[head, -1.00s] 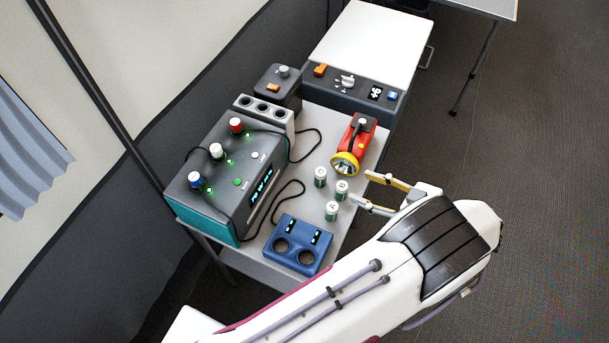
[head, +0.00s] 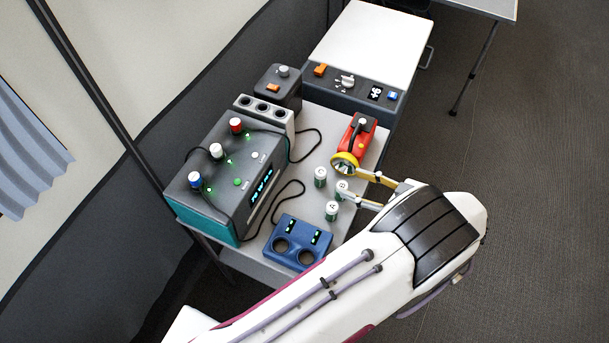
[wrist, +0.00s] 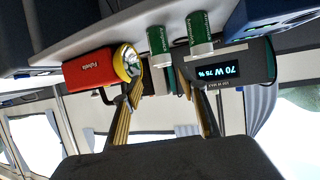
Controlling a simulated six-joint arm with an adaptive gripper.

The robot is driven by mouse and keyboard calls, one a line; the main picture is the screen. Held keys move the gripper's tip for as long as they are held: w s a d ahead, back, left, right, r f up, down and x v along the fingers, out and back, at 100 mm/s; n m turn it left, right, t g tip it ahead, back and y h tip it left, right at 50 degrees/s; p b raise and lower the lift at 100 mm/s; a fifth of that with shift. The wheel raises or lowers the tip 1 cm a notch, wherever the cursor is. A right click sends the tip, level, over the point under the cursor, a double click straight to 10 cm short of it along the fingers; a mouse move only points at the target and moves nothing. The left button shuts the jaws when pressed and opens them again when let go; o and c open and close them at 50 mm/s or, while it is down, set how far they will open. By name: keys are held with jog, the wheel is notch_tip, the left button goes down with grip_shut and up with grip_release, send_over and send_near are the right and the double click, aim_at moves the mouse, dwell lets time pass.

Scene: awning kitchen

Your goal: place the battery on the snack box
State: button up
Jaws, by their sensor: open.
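Three green batteries with white tops stand upright on the grey table. One battery (head: 342,187) is nearest my gripper, another (head: 320,177) stands farther left, and a third (head: 332,211) stands lower. The wrist view clearly shows two batteries, one near the middle (wrist: 159,46) and one to its right (wrist: 199,34). My gripper (head: 352,183) is open and empty at the right side of the nearest battery. Its fingers (wrist: 165,103) are spread wide in the wrist view. I cannot tell whether the nearest battery is between them. I see no snack box.
A red and yellow flashlight (head: 358,146) lies close beside the upper finger. A blue two-hole charger (head: 297,243) sits at the table's front. A grey-teal powered unit (head: 226,172) with cables stands at the left. A white-topped cabinet (head: 370,43) stands behind.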

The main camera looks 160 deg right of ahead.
aim_at(345, 184)
jog(key=shift+x, duration=1.95)
jog(key=shift+w+x, duration=0.25)
jog(key=shift+x, duration=1.05)
jog(key=shift+w+x, duration=0.2)
jog(key=shift+x, duration=1.15)
jog(key=shift+f, duration=0.1)
grip_shut()
